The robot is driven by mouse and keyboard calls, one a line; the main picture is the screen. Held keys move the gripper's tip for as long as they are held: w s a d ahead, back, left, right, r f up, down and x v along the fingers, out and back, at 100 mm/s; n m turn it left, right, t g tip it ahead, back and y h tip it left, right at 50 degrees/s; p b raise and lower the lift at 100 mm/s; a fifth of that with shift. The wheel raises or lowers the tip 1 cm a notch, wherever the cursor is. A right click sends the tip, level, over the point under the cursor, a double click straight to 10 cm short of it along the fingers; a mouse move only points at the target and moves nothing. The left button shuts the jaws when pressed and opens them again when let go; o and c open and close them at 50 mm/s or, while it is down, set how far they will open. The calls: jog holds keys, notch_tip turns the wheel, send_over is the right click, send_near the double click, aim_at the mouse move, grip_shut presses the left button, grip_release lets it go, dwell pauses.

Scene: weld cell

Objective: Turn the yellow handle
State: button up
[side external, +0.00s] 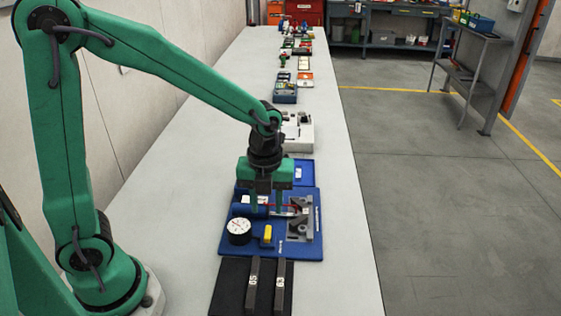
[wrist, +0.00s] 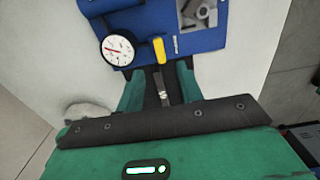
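The yellow handle (side external: 267,235) is a small upright-looking lever on a blue plate (side external: 290,248), beside a round white dial gauge (side external: 239,226). In the wrist view the handle (wrist: 159,49) lies just beyond my fingertips, with the gauge (wrist: 116,48) to its left. My gripper (side external: 268,209) is above the plate. In the wrist view its two green fingers (wrist: 158,80) stand apart, with no object held between them. The handle is fully visible, and I see no contact with it.
A grey metal bracket (side external: 300,222) is on the plate right of the handle. A black mat (side external: 233,285) with two labelled grey bars (side external: 253,284) lies in front. Several parts and trays line the bench behind. Bare bench (side external: 350,270) is free on the right.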

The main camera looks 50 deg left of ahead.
aim_at(267, 231)
jog(key=shift+f, duration=3.85)
grip_shut()
